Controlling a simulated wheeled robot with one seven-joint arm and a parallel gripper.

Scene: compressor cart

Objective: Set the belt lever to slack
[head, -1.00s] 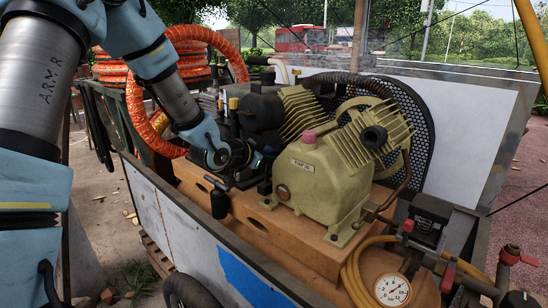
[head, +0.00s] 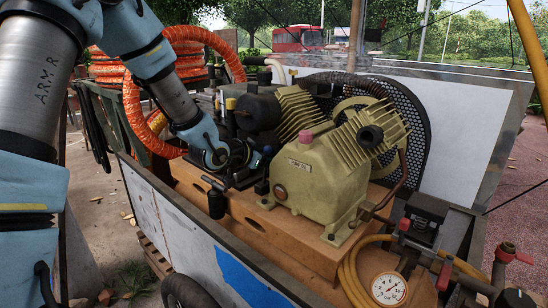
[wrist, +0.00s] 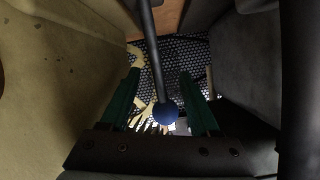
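The belt lever shows in the wrist view as a dark rod (wrist: 153,50) coming down from the top edge, with a blue ball knob (wrist: 166,114) at its end. My gripper (wrist: 160,88) is open, with one green finger on each side of the lever. A gap shows between the rod and each finger, so I am not gripping it. In the head view my wrist and gripper (head: 235,155) are low behind the left side of the beige pump (head: 310,170). The fingertips are hard to make out there, and the lever's slack and tight marks cannot be seen.
The pump body hems in the left of the wrist view, and a dark grey housing (wrist: 245,60) the right. A black mesh guard (head: 415,125) stands behind the pump. An orange hose (head: 135,110), a yellow hose (head: 350,270) and a gauge (head: 390,289) are around it.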

